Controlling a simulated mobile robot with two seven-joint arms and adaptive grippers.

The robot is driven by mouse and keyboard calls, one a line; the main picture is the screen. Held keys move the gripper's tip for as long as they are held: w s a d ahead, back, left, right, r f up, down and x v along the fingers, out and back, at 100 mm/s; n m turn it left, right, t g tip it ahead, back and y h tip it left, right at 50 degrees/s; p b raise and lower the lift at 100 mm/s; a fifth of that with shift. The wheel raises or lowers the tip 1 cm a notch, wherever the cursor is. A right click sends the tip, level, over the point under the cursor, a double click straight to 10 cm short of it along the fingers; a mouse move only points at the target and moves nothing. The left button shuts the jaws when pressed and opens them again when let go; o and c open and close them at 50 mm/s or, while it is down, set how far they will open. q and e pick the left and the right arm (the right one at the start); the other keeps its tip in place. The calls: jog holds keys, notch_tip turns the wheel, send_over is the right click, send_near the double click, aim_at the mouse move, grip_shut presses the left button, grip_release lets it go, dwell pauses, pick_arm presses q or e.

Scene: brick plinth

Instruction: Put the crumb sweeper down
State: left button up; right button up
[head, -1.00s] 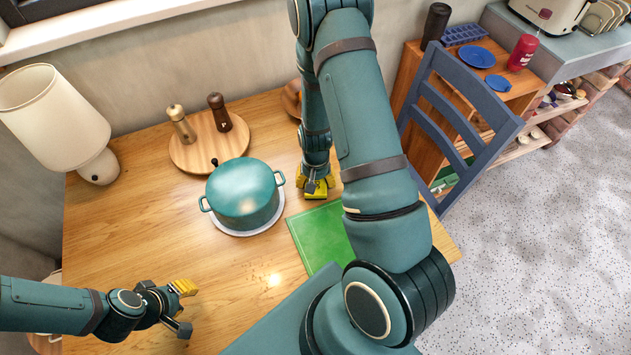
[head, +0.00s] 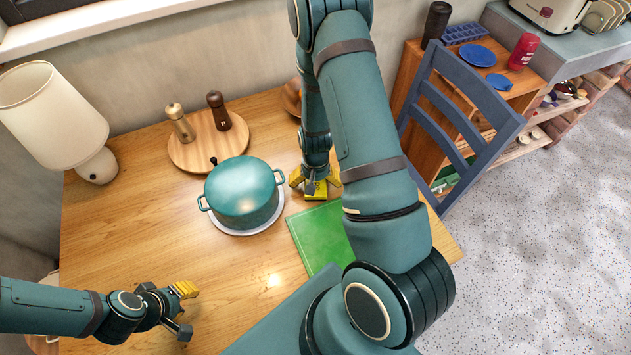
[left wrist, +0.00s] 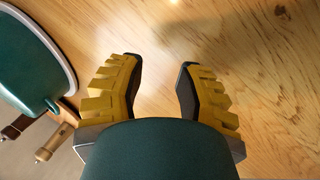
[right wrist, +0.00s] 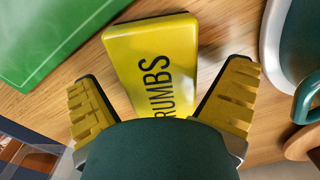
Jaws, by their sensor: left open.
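The crumb sweeper (right wrist: 153,62) is a yellow block with black lettering, partly readable as "RUMBS". It lies on the wooden table, and its near end is hidden by my right gripper (right wrist: 165,85). That gripper is open, one finger on each side of the sweeper, with gaps to its sides. In the head view the sweeper (head: 316,195) shows as a small yellow patch below my right gripper (head: 315,181), between the pot and the green mat. My left gripper (head: 187,310) is open and empty over the table's front left; its spread fingers also show in the left wrist view (left wrist: 158,66).
A teal lidded pot (head: 242,195) on a white plate stands left of the right gripper. A green mat (head: 318,236) lies in front of the sweeper. A round board (head: 190,150) holds two mills. A lamp (head: 55,115) stands at the left. The front middle of the table is clear.

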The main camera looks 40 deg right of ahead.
pick_arm(q)
jog(key=shift+r, duration=0.1)
pick_arm(e)
jog(key=shift+r, duration=0.1)
pick_arm(q)
jog(key=shift+w+r+p, duration=0.1)
jog(key=shift+r+p, duration=0.2)
jog(key=shift+p, duration=0.1)
pick_arm(e)
jog(key=shift+r, duration=0.3)
pick_arm(q)
jog(key=r+p, duration=0.1)
jog(key=w+r+p, duration=0.1)
jog(key=r+p, duration=0.1)
jog(key=shift+a, duration=0.1)
pick_arm(e)
notch_tip(320, 180, up, 12)
jog(key=shift+r, duration=0.2)
jog(key=shift+s, duration=0.1)
